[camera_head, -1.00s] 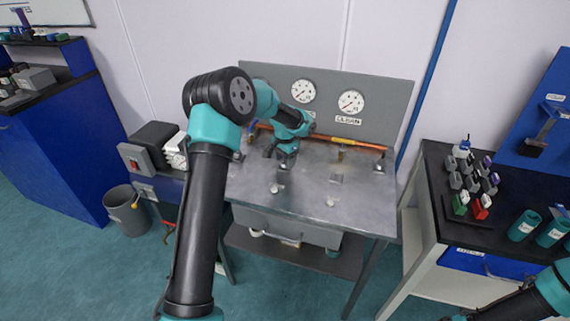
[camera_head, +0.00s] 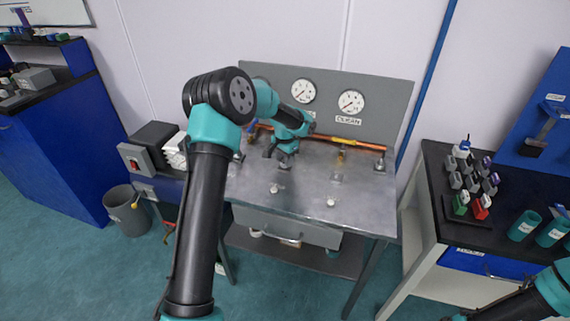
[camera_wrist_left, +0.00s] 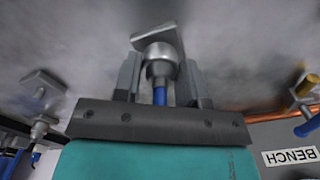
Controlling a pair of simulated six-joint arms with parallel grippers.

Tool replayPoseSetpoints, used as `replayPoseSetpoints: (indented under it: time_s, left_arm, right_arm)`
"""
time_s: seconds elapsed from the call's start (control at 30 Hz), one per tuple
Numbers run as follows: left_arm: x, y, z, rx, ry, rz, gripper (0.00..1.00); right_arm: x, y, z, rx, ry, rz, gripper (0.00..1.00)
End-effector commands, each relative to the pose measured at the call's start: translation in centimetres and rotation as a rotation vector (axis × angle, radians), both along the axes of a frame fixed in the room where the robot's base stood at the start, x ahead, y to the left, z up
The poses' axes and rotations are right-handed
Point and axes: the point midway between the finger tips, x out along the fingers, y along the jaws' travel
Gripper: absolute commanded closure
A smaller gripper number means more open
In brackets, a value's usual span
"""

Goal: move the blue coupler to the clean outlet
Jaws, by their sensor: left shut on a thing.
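My left gripper (camera_head: 280,157) is low over the grey metal bench, in front of the wall panel. In the left wrist view, the left gripper (camera_wrist_left: 160,80) is shut on a silver fitting with a blue stem, the blue coupler (camera_wrist_left: 161,66). A small metal plate (camera_wrist_left: 152,36) shows just beyond it; I cannot tell whether they touch. In the head view the coupler is too small to make out. The CLEAN label (camera_head: 349,119) is on the panel, with a brass outlet fitting (camera_head: 341,155) below it, right of my left gripper. My right gripper is not in view.
A copper pipe (camera_head: 350,143) runs along the panel under two gauges. A black side table (camera_head: 480,240) stands right.

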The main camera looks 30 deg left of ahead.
Motion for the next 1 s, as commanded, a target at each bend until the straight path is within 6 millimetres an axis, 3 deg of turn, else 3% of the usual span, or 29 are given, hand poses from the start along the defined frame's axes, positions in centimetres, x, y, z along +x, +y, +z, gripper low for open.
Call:
replayPoseSetpoints:
  time_s: [0.1, 0.8, 1.0]
  left_arm:
    - [0.1, 0.0, 0.7, 0.0, -0.002, 0.0, 1.0]
    - [0.0, 0.0, 4.4, 0.0, -0.002, 0.0, 1.0]
    - [0.0, 0.0, 4.6, 0.0, -0.001, 0.0, 1.0]
  right_arm:
    - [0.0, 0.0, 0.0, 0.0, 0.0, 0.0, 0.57]
    - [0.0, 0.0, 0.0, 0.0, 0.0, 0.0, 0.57]
    - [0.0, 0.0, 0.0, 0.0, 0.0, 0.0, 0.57]
